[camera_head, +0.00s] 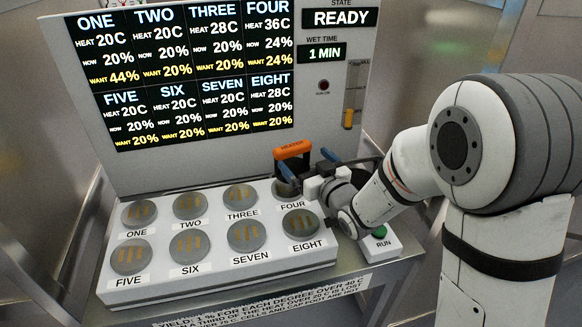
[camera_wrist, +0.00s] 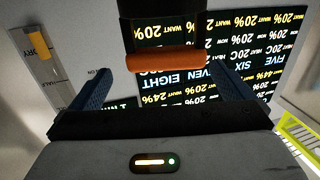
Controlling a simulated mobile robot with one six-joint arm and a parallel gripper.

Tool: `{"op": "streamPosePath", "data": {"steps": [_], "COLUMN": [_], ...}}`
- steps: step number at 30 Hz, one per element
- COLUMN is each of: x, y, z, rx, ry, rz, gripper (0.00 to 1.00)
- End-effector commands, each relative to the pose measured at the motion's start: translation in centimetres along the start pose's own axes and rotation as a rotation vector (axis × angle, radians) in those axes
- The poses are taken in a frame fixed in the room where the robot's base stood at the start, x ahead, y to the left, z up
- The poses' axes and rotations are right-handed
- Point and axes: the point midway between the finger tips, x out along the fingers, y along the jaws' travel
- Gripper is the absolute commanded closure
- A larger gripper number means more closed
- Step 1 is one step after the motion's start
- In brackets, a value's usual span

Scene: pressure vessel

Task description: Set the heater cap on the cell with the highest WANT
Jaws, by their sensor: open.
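The heater cap (camera_head: 292,150), dark with an orange top handle marked HEATER, stands at cell FOUR, hiding that cell's top. My gripper (camera_head: 308,164) is open beside it, one blue finger on each side of the handle. In the wrist view the orange handle (camera_wrist: 163,61) lies across the gap between the open fingers (camera_wrist: 162,78), with room at both ends; contact is not visible. Cell ONE (camera_head: 139,213) is uncovered at the block's back left. The display (camera_head: 185,75) shows WANT 44% for ONE, 24% for FOUR and 20% for the others.
Cells TWO (camera_head: 190,205), THREE (camera_head: 240,196), FIVE (camera_head: 131,257), SIX (camera_head: 189,246), SEVEN (camera_head: 247,236) and EIGHT (camera_head: 300,223) are bare. A green RUN button (camera_head: 380,232) is right of the block. The upright panel stands behind and reads READY (camera_head: 340,18).

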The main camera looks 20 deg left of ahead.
Motion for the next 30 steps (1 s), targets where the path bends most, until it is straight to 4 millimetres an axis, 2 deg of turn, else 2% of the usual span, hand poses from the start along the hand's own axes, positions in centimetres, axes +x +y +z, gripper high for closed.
{"op": "streamPosePath", "data": {"steps": [3, 11, 19, 23, 29, 30], "x": [0.9, 3.7, 7.3, 8.0, 8.0, 8.0], "y": [-0.6, -0.7, -0.9, -0.8, -0.8, -0.8], "z": [0.0, -0.3, -0.4, -0.3, -0.2, -0.2], "rx": [0.004, 0.005, 0.005, 0.005, 0.005, 0.005], "ry": [0.022, 0.023, 0.023, 0.023, 0.023, 0.023], "rz": [-0.020, -0.021, -0.020, -0.019, -0.018, -0.018], "gripper": [0.00, 0.00, 0.00, 0.00, 0.00, 0.03]}}
